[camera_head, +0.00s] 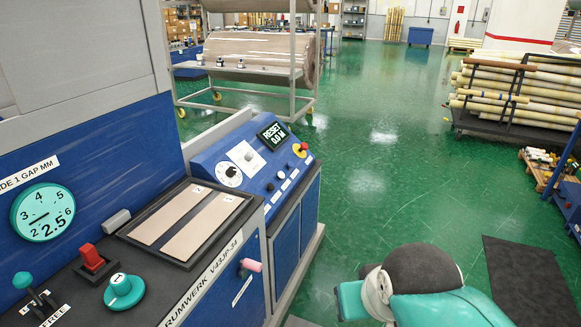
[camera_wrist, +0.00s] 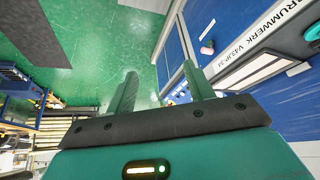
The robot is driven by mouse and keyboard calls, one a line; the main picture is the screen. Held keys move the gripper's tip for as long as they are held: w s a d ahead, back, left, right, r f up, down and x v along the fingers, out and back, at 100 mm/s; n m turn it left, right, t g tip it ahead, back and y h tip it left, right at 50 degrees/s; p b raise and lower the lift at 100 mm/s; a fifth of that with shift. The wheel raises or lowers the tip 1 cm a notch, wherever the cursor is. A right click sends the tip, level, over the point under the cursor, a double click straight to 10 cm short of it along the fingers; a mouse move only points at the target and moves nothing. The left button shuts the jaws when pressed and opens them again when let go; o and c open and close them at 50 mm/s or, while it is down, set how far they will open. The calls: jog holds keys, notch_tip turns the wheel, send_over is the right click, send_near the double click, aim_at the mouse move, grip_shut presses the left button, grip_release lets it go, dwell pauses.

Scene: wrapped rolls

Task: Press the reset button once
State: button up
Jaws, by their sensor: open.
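The blue control console (camera_head: 290,215) stands at centre in the head view. Its dark display (camera_head: 272,136) reads "RESET 0.0 M". On its sloped panel are a white dial (camera_head: 229,175), a white plate with a small switch (camera_head: 245,154), several small buttons (camera_head: 280,174) with white labels, and a red mushroom button on a yellow base (camera_head: 303,148). The labels are too small to read, so I cannot tell which is the reset button. My gripper (camera_wrist: 160,69) is open and empty in the wrist view, apart from the console. In the head view only my teal arm shows, lower right.
The nearer machine top carries a red switch (camera_head: 91,258), a teal knob (camera_head: 124,291), a teal lever (camera_head: 24,281) and a framed tray (camera_head: 240,200). A pink handle (camera_head: 251,265) sticks out from its front. A roll rack (camera_head: 315,60) stands behind. Green floor (camera_head: 375,170) is open to the right.

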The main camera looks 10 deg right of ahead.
grip_shut()
dwell(1.5)
